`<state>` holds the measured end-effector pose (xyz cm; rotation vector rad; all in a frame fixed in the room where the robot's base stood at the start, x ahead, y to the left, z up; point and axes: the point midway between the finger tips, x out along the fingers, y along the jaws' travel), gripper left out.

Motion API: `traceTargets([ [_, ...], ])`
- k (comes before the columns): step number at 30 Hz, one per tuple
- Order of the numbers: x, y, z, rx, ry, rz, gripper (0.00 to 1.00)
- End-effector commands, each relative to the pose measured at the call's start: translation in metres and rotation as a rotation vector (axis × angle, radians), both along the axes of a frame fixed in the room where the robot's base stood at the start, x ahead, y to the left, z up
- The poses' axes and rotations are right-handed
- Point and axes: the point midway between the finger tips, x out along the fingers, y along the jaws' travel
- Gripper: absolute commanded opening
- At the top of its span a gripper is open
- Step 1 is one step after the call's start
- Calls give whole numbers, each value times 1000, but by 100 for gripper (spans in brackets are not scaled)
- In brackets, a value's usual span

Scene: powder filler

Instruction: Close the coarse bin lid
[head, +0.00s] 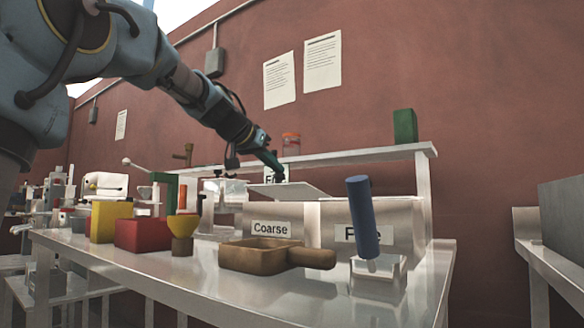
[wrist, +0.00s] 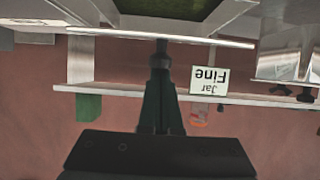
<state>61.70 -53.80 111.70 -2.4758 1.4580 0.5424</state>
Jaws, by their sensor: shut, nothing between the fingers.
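The coarse bin (head: 272,216), a pale metal box labelled "Coarse", stands on the table in the head view. Its lid (head: 300,190) is a flat pale panel above the bin, slightly tilted; whether its edge rests on the bin is unclear. My gripper (head: 279,176) is shut and empty, pointing down at the lid's far side. In the wrist view, my gripper (wrist: 161,46) has its tip close to the edge of a pale panel (wrist: 100,31), apparently the lid. I cannot tell if they touch.
The "Fine" bin (head: 331,232) adjoins on the right. A brown scoop (head: 262,257) and a clear holder with a blue-handled tool (head: 363,215) stand in front. A shelf (head: 370,154) with a green block (head: 405,126) and a jar (head: 291,144) runs behind.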

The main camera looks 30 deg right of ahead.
Motion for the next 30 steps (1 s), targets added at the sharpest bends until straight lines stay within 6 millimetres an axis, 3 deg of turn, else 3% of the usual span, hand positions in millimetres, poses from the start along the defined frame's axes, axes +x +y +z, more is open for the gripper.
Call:
traceTargets([
  [1, -1, 3, -14, -17, -10, 2, 0],
  [6, -3, 6, -21, -72, -40, 2, 0],
  [30, -7, 14, -35, -65, -36, 0, 0],
])
